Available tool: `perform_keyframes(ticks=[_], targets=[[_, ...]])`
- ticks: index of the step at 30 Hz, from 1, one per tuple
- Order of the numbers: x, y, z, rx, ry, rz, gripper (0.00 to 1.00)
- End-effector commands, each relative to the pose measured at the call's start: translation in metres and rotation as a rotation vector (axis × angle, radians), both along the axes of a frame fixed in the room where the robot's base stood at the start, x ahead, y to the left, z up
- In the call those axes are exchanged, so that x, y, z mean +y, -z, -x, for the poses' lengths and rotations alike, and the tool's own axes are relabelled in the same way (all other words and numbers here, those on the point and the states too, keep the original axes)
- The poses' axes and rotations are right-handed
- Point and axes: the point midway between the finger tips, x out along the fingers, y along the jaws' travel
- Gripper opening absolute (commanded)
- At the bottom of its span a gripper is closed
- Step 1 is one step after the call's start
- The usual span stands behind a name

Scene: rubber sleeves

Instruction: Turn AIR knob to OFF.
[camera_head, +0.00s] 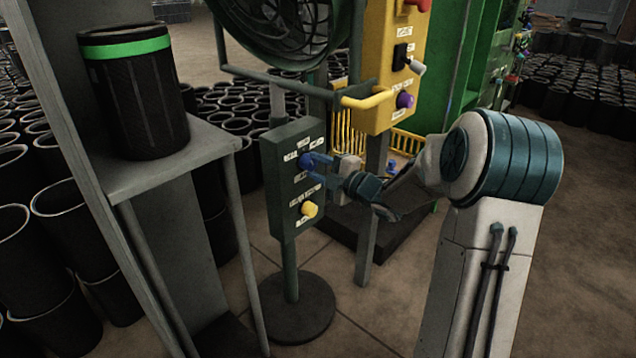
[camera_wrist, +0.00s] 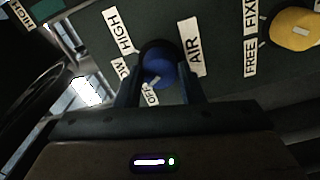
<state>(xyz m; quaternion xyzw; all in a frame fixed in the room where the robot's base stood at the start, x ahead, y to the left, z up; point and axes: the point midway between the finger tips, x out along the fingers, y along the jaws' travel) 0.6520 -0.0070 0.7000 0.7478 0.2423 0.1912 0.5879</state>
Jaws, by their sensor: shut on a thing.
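The AIR knob (camera_wrist: 160,68) is a blue round knob on a dark green control panel (camera_head: 282,205) that stands on a post. In the wrist view it sits between the AIR label and the HIGH, LOW and OFF labels. A light mark on the knob lies close to the OFF label (camera_wrist: 151,95). My gripper (camera_wrist: 160,84) is shut on the knob, one finger on each side. In the head view my gripper (camera_head: 318,163) reaches the panel from the right, and the blue knob (camera_head: 305,161) shows at its tips.
A yellow knob (camera_head: 309,209) sits lower on the same panel, by FREE and FIX labels. A yellow control box (camera_head: 391,70) and a green fan (camera_head: 285,25) are behind. A shelf (camera_head: 170,160) with a black sleeve (camera_head: 135,95) stands at left. Several black sleeves fill the floor.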

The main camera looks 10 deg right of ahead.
Motion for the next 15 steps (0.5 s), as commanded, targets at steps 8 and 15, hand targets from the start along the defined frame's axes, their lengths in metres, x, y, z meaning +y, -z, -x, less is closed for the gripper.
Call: perform_keyframes(ticks=[8,15], targets=[[0.0008,0.0055,0.0008,-0.096,-0.002,0.137,0.12],[0.0007,0.0032,0.0005,-0.136,-0.003,0.193,0.12]])
